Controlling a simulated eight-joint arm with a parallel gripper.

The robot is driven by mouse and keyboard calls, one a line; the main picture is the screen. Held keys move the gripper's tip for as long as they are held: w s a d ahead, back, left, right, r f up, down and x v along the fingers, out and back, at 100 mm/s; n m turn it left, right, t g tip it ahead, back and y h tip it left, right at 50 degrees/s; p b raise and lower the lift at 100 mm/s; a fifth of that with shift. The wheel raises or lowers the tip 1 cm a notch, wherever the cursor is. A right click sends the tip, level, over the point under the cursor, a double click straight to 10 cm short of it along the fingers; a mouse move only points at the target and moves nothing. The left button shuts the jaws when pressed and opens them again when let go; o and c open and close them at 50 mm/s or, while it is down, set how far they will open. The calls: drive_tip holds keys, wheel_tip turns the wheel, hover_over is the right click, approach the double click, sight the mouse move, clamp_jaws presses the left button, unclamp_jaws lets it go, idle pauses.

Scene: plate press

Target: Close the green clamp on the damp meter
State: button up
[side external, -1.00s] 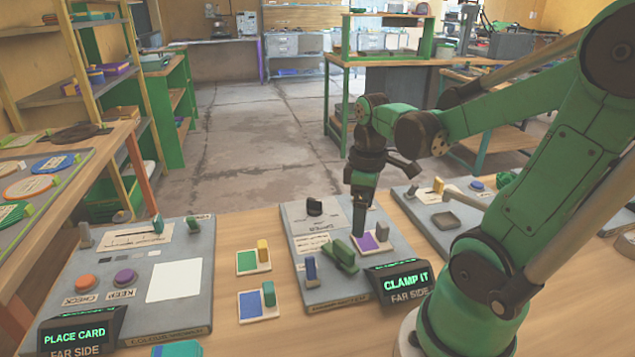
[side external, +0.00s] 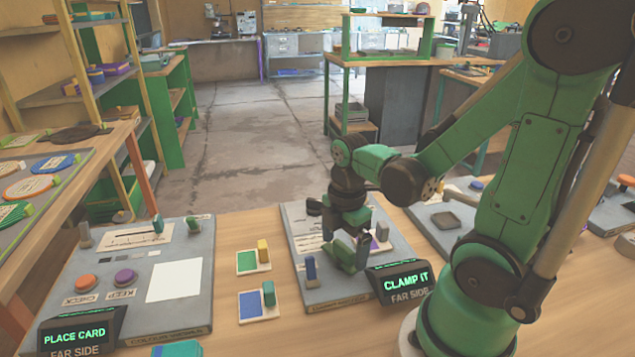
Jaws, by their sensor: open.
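The damp meter is the grey board (side external: 335,291) in the middle of the bench, behind a display (side external: 401,282) reading "CLAMP IT". The green clamp (side external: 342,256) is on its front half, partly covered by my gripper. My gripper (side external: 350,262) is open and points down right at the clamp. I cannot tell whether its fingers touch the clamp or stand around it. A blue upright piece (side external: 310,270) stands just left of the clamp. A white and purple plate with a grey handle (side external: 382,232) lies to the right, partly hidden behind my gripper.
Further left is another grey board with orange (side external: 86,283) and purple (side external: 125,277) buttons. A third board (side external: 443,232) stands at right.

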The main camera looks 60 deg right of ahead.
drive_tip(key=shift+f, duration=0.3)
drive_tip(key=c, duration=1.3)
